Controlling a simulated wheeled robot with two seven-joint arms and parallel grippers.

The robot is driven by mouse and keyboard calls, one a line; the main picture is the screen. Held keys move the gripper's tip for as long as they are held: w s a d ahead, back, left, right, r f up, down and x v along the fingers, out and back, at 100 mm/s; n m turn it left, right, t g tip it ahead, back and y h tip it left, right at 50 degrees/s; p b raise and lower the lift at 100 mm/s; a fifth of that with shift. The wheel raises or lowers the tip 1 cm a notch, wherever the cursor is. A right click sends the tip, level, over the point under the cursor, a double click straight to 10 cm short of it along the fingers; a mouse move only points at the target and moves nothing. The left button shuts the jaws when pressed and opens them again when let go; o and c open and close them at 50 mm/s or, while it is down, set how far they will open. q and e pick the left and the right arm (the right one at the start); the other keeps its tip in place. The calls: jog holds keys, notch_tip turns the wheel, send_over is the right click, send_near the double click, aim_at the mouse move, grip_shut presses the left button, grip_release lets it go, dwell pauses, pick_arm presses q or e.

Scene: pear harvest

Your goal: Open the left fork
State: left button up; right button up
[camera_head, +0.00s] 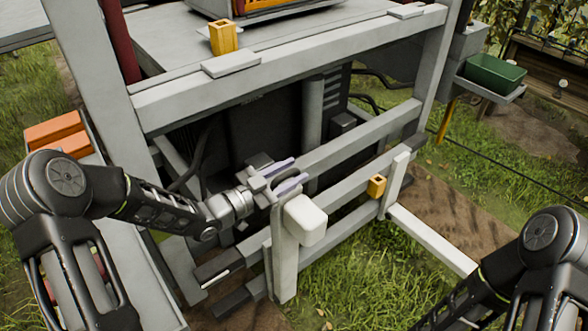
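The left grey upright (284,255) of a low metal frame stands near the picture's middle, with a rounded white block (306,220) at its top. I cannot tell which part is the left fork itself. My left gripper (299,170) is just above this upright and block, its two pale fingers apart and pointing right, with nothing seen between them. Whether it touches the upright is unclear. A matching right upright (394,183) stands farther right, with a pale beam (435,240) reaching out from its foot. My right arm shows at lower right; its gripper is out of view.
Grey rails (360,138) cross behind my gripper. A yellow block (376,186) sits by the right upright. A large grey frame bar (290,75) runs above. A green bin (494,74) is at upper right. Open grass (370,280) lies in front.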

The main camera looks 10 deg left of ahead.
pick_arm(q)
jog(key=shift+w+d, duration=0.35)
jog(key=shift+c, duration=0.4)
jog(key=c, duration=0.7)
grip_shut()
jog(key=shift+a+r, duration=0.1)
jog(key=shift+r, duration=0.05)
